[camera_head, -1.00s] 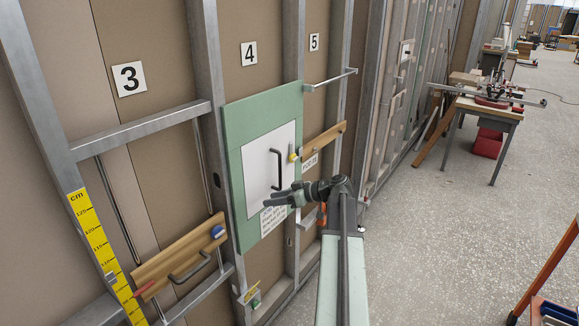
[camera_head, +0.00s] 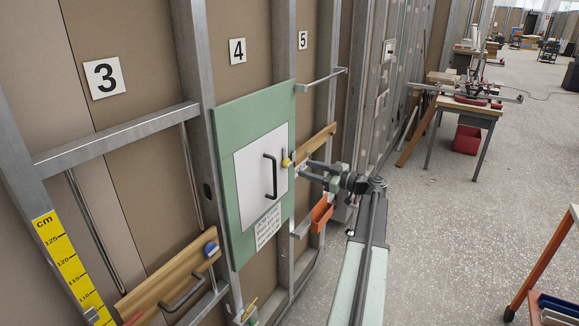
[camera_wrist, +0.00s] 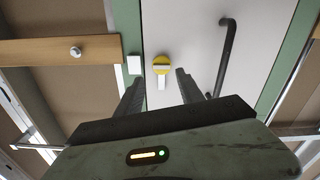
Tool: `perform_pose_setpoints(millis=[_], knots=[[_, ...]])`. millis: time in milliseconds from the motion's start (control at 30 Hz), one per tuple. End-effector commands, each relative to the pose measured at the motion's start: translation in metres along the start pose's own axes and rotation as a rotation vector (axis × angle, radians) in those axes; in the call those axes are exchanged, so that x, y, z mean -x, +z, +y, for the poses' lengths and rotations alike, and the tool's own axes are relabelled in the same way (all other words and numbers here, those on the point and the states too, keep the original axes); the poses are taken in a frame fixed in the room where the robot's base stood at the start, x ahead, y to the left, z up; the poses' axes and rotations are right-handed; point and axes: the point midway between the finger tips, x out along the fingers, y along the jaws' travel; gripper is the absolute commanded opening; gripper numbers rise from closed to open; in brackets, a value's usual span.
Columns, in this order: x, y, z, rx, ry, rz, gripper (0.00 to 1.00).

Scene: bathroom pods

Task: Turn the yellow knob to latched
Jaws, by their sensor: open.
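The yellow knob (camera_head: 286,162) sits at the right edge of a white door panel (camera_head: 245,185) set in a green frame (camera_head: 224,160). In the wrist view the knob (camera_wrist: 162,66) is a yellow disc with a pale bar pointing toward the bottom of the picture. A small white block (camera_wrist: 134,65) is beside it on the green frame. My gripper (camera_head: 308,170) is open, its fingers pointing at the panel. In the wrist view the fingertips (camera_wrist: 157,80) spread either side of the knob's bar, apparently short of it. Whether they touch cannot be told.
A black handle (camera_head: 272,176) stands out from the panel, close to one finger in the wrist view. A wooden rail (camera_head: 318,145) and a metal bar (camera_head: 322,80) are right of the panel. An orange bin (camera_head: 321,213) hangs below my gripper.

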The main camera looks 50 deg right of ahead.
Motion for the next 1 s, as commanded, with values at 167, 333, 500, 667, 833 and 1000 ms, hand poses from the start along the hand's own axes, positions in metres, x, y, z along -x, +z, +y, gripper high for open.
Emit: perform_pose_setpoints(millis=[167, 333, 500, 667, 833, 1000], knots=[[-0.04, -0.001, -0.003, -0.001, -0.009, 0.001, 0.45], [-0.063, -0.001, -0.004, -0.001, -0.01, 0.001, 0.45], [-0.069, -0.001, -0.005, -0.002, -0.01, 0.001, 0.45], [-0.07, -0.001, -0.006, -0.002, -0.011, 0.001, 0.42], [-0.07, -0.001, -0.006, -0.002, -0.011, 0.001, 0.0], [-0.072, -0.001, -0.007, -0.008, -0.015, 0.002, 0.0]])
